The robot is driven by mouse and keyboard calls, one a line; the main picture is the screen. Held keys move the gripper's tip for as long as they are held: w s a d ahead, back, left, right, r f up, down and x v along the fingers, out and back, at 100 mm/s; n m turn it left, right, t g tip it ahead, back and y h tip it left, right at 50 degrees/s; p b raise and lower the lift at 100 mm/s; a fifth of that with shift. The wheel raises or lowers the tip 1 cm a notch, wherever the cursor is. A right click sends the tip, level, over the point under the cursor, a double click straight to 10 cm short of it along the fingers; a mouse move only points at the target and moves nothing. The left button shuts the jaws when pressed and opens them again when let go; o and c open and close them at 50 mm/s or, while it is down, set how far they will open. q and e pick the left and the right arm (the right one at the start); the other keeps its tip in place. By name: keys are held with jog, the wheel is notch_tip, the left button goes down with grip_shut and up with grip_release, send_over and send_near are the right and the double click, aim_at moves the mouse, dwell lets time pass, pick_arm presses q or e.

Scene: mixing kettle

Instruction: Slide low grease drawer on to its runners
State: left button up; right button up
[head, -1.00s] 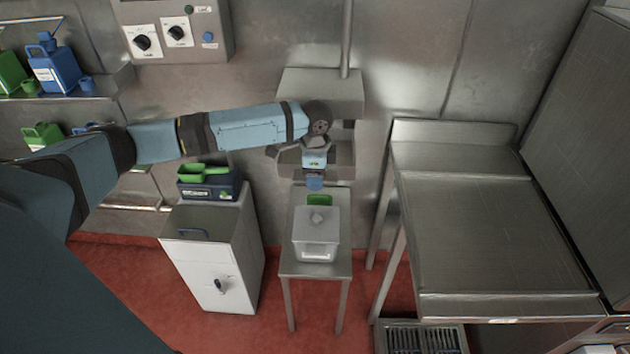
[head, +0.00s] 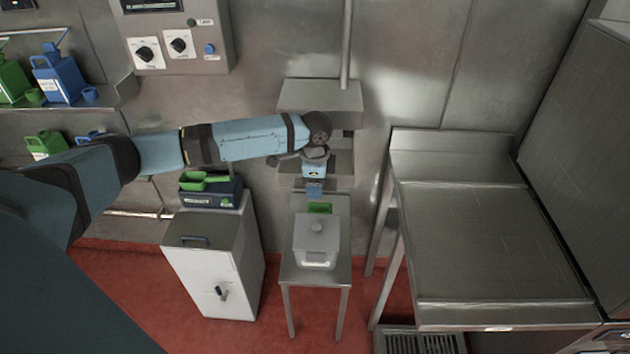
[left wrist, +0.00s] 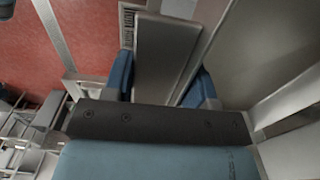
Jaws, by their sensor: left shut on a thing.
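The grease drawer (head: 343,168), a grey metal piece, sits under the steel housing (head: 320,95) on the back wall. My arm and wrist hide much of it. My left gripper (head: 314,190) points down at its front side and is shut on it. In the left wrist view a flat grey part of the drawer (left wrist: 165,60) lies between the two blue fingers. The runners are hidden, so I cannot tell how the drawer sits on them. My right gripper is not in view.
A small steel table (head: 325,272) below holds a lidded pale box (head: 317,240) and a green item (head: 320,207). A large steel table (head: 490,240) stands right.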

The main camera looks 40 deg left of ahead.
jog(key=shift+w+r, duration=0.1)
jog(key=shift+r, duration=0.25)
pick_arm(q)
jog(key=shift+w, duration=0.1)
jog(key=shift+w+a, duration=0.45)
jog(key=shift+w, duration=0.25)
jog(key=shift+w+a, duration=0.4)
jog(key=shift+w, duration=0.3)
jog(key=shift+w+a, duration=0.45)
jog(key=shift+w, duration=0.25)
jog(key=shift+w+a, duration=0.45)
jog(key=shift+w, duration=0.25)
jog(key=shift+w+a, duration=0.4)
jog(key=shift+w, duration=0.3)
jog(key=shift+w+a, duration=0.45)
jog(key=shift+w, duration=0.25)
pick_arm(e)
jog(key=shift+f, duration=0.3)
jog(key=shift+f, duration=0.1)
